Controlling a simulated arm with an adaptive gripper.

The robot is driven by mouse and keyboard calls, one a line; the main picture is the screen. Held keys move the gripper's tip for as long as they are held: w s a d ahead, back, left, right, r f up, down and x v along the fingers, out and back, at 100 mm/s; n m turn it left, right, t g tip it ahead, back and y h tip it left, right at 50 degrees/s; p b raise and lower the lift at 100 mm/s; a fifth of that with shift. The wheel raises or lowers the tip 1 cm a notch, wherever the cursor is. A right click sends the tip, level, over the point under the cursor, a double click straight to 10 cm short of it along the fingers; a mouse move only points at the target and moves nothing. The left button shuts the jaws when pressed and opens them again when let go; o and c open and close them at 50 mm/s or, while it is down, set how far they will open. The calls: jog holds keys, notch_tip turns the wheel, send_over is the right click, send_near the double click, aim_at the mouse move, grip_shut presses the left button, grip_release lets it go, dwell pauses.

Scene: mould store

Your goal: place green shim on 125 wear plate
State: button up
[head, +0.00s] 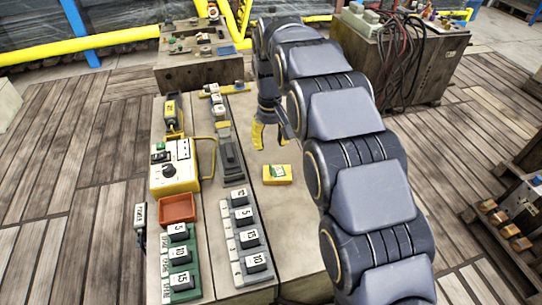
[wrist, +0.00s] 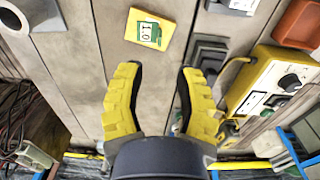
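A yellow plate (head: 286,180) lies flat on the bench, right of the grey rack, and shows in the wrist view (wrist: 176,38). A small green piece with a white label (head: 277,170) lies on it and also shows in the wrist view (wrist: 149,31). The label seems to read 10; I cannot read a 125 anywhere. My gripper (head: 269,141) has yellow fingers and hangs behind the yellow plate. In the wrist view my gripper (wrist: 159,78) is open and empty, its fingertips apart from the plate and green piece.
A grey rack (head: 236,258) and a green rack (head: 186,292) hold several numbered blocks at the front. A red tray (head: 177,209), a yellow control box (head: 173,172) and a dark stepped block (head: 230,155) stand left of my gripper. Bench around the yellow plate is clear.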

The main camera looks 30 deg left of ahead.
jog(key=shift+r, duration=1.45)
jog(key=s+d+r+m+g, duration=0.1)
jog(key=s+d+r+m, duration=0.25)
jog(key=d, duration=0.85)
jog(key=s+d+r+m, duration=0.25)
jog(key=s+d, duration=0.25)
jog(key=d, duration=0.7)
jog(key=s+d+f+m, duration=0.1)
jog(key=s+d, duration=0.4)
jog(key=s, duration=0.4)
jog(key=s+d+f+m, duration=0.1)
jog(key=s+d+m, duration=0.1)
jog(key=s+d, duration=0.3)
jog(key=s, duration=0.4)
jog(key=shift+s+d+f+g, duration=0.25)
jog(key=shift+s+f+g, duration=0.05)
jog(key=shift+g, duration=0.1)
